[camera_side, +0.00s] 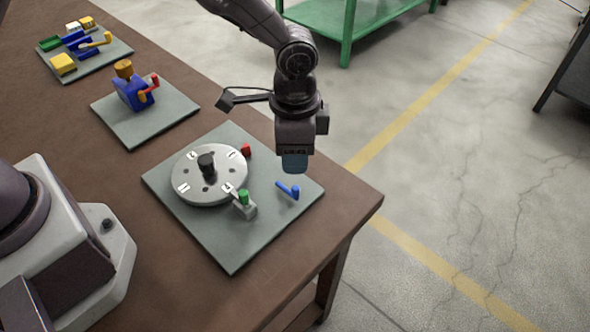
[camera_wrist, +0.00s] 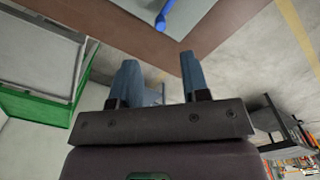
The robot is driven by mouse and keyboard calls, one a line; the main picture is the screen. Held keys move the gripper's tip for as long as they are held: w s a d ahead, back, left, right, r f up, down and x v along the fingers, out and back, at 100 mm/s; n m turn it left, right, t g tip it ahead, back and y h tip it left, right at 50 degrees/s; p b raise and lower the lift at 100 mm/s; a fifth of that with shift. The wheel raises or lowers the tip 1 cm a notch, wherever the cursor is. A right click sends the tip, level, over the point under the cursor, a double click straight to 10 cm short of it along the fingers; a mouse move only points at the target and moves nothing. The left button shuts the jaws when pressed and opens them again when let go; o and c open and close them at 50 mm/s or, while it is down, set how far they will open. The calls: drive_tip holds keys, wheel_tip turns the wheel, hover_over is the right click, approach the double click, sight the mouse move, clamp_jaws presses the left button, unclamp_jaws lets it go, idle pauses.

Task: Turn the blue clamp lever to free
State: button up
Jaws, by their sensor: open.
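The blue clamp lever (camera_side: 288,190) is on the right part of a grey-green plate (camera_side: 232,250), with a short upright knob at its right end. In the wrist view the blue lever (camera_wrist: 164,14) shows at the top edge, partly cut off. My gripper (camera_side: 295,162) is above the plate's back right side, higher than the lever and apart from it. In the wrist view its two blue-grey fingers (camera_wrist: 160,85) are spread with nothing held between them. Which setting the lever stands at cannot be read.
A round grey dial plate (camera_side: 208,190) with a black knob stands left of the lever. A green-knobbed clamp (camera_side: 244,204) and a red piece (camera_side: 246,150) sit beside it. Other plates with a blue block (camera_side: 131,94) and yellow parts (camera_side: 64,64) lie farther back on the brown table (camera_side: 150,265).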

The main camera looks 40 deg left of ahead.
drive_tip(key=shift+r, duration=1.6)
drive_tip(key=s+a+r+n+t, duration=0.5)
drive_tip(key=s+a+r+n, duration=0.4)
drive_tip(key=s+a+r, duration=0.9)
drive_tip(key=shift+s+a+r+t, duration=0.15)
drive_tip(key=shift+a+r+t, duration=0.15)
drive_tip(key=shift+r, duration=0.3)
